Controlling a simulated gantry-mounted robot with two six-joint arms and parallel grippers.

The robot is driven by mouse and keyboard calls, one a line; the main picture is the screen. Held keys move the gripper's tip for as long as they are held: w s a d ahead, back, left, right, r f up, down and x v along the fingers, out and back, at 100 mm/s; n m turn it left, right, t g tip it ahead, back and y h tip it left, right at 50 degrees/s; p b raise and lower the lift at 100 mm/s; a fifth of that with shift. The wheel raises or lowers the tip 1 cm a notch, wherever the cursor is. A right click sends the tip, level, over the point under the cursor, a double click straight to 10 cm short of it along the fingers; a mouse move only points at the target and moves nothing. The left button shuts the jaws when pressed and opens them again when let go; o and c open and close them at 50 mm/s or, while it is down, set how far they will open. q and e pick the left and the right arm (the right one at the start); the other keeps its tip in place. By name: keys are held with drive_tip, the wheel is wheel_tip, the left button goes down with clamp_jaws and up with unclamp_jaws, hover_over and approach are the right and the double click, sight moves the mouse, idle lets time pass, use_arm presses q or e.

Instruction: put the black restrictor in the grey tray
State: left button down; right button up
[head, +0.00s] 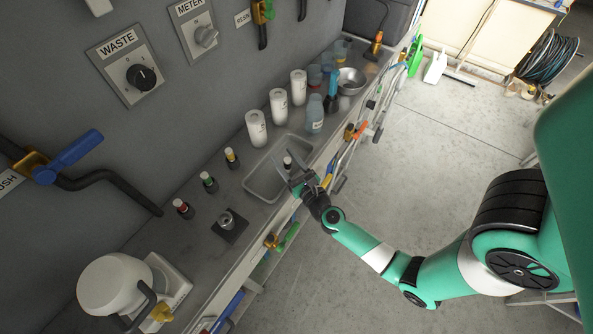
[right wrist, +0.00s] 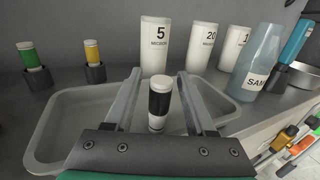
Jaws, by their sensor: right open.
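The black restrictor (head: 288,162) is a small cylinder with a black band and white ends. In the right wrist view the restrictor (right wrist: 160,103) is upright between my right fingers, with a gap on each side. The grey tray (head: 251,187) is a shallow rectangular dish on the bench, and its rim also shows in the right wrist view (right wrist: 42,140). The restrictor appears inside the tray's outline; its contact with the tray floor is hard to tell. My right gripper (head: 291,168) is open over the tray's right end. My left gripper is out of view.
Red, green and yellow-banded restrictors (head: 208,182) stand left of the tray. White containers (head: 256,128), a blue-grey sample bottle (head: 315,113) and a metal bowl (head: 350,81) stand behind and right. A metal fitting on a dark base (head: 228,222) is front left. Tools hang along the bench's front edge.

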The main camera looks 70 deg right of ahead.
drive_tip(key=v, duration=1)
drive_tip(key=shift+s, duration=0.2)
drive_tip(key=shift+w+a, duration=0.1)
drive_tip(key=shift+a, duration=0.05)
drive_tip(key=w+a+r+n+t+y, duration=0.35)
drive_tip(key=w+r+n, duration=0.35)
drive_tip(key=r, duration=0.3)
drive_tip(key=w+a+r+n+t+y, duration=0.2)
drive_tip(key=w+a+r+n+t, duration=0.35)
drive_tip(key=r, duration=0.35)
drive_tip(key=w+a+r+n+t+y, duration=0.2)
drive_tip(key=a+r+n+y, duration=0.25)
drive_tip(key=r+n, duration=0.4)
drive_tip(key=w+a+r+n+t+y, duration=0.1)
drive_tip(key=w+a+r+n+y, duration=0.15)
drive_tip(key=r+n+y, duration=0.45)
drive_tip(key=s+a+r+n+h, duration=0.1)
drive_tip(key=s+r+n, duration=0.1)
drive_tip(key=r+n, duration=0.6)
drive_tip(key=s+a+r+n+t+h, duration=0.1)
drive_tip(key=s+r+n+h, duration=0.1)
drive_tip(key=r+n, duration=0.6)
wheel_tip(320, 180, up, 7)
drive_tip(key=shift+s+f+n+t, duration=0.15)
drive_tip(key=shift+s+n+t, duration=0.2)
drive_tip(key=shift+s, duration=0.25)
